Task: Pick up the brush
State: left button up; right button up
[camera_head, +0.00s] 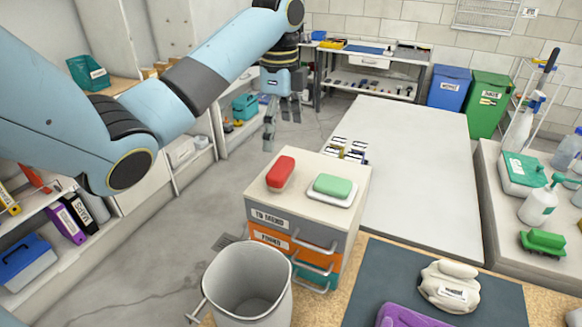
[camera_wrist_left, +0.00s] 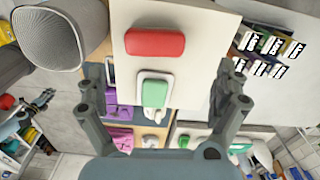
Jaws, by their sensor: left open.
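A green brush-like object (camera_head: 543,243) with dark bristles lies on the grey surface at the far right, well away from my left gripper. A red rounded block (camera_head: 281,173) lies on the small drawer cabinet; whether it has bristles cannot be told. A green block (camera_head: 332,185) sits beside it on a white dish. My left gripper (camera_head: 280,118) is open and empty, above and behind the cabinet. In the left wrist view its fingers (camera_wrist_left: 163,78) spread wide, with the red block (camera_wrist_left: 155,43) and green block (camera_wrist_left: 154,93) beyond them, untouched. My right gripper is out of view.
A white pump bottle (camera_head: 537,207) is behind the green bristled object. Shelves with binders (camera_head: 72,220) line the left.

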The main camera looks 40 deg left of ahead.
aim_at(279, 166)
pick_arm(q)
jog(key=shift+s+f+b, duration=0.15)
jog(key=shift+f+b, duration=0.15)
jog(key=shift+f, duration=0.25)
jog(key=shift+s+f+b, duration=0.15)
jog(key=shift+f+b, duration=0.1)
jog(key=shift+f, duration=0.3)
jog(key=shift+s+d+f+p, duration=0.15)
jog(key=shift+f+p, duration=0.3)
jog(key=shift+f, duration=1.05)
notch_tip(279, 166, down, 4)
jog(key=shift+r+p, duration=0.15)
jog(key=shift+p, duration=0.75)
jog(key=shift+f, duration=0.5)
jog(key=c, duration=0.9)
jog(key=shift+c, duration=0.2)
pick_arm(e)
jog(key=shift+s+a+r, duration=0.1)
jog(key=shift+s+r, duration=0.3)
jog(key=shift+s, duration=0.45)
pick_arm(q)
jog(key=shift+r, duration=0.15)
